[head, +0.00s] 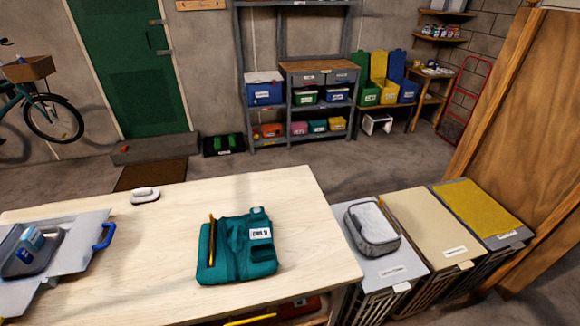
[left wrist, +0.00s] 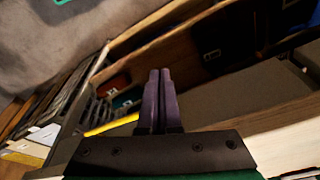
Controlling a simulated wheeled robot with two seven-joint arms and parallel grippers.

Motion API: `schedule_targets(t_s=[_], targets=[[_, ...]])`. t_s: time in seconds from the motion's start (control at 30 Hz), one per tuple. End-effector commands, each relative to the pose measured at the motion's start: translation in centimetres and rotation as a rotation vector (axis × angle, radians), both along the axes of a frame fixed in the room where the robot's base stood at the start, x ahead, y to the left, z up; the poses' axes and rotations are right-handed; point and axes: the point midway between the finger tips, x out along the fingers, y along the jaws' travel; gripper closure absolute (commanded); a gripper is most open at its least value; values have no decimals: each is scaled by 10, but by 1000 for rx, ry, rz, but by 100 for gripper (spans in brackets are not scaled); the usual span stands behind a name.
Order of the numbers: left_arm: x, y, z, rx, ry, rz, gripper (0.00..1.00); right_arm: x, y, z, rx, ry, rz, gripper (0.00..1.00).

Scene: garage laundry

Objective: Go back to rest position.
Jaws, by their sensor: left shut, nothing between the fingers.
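My left gripper (left wrist: 160,88) shows in the left wrist view, with its two dark fingers together and nothing between them. It is beside the light wooden table, apart from anything, with a shelf under the tabletop in the view ahead of it. Neither gripper shows in the head view. My right gripper is out of view. In the head view a teal folded vest (head: 240,246) with a white label lies on the wooden table (head: 290,200).
A grey board (head: 75,275) with a blue handle lies at the table's left. A grey pouch (head: 372,227) rests on the nearest of three lidded bins (head: 428,228) right of the table. A wooden panel (head: 515,110) stands at the right.

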Motion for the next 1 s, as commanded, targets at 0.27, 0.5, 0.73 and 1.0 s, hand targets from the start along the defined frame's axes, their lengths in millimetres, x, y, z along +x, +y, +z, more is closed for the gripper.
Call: schedule_targets(t_s=[0.27,0.5,0.73,1.0], targets=[[-81,11,-204,10,93,-18,100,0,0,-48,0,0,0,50],[-183,30,-293,19,147,-33,100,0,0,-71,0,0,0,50],[-196,32,-297,20,151,-35,100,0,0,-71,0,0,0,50],[-196,32,-297,20,151,-35,100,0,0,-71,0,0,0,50]])
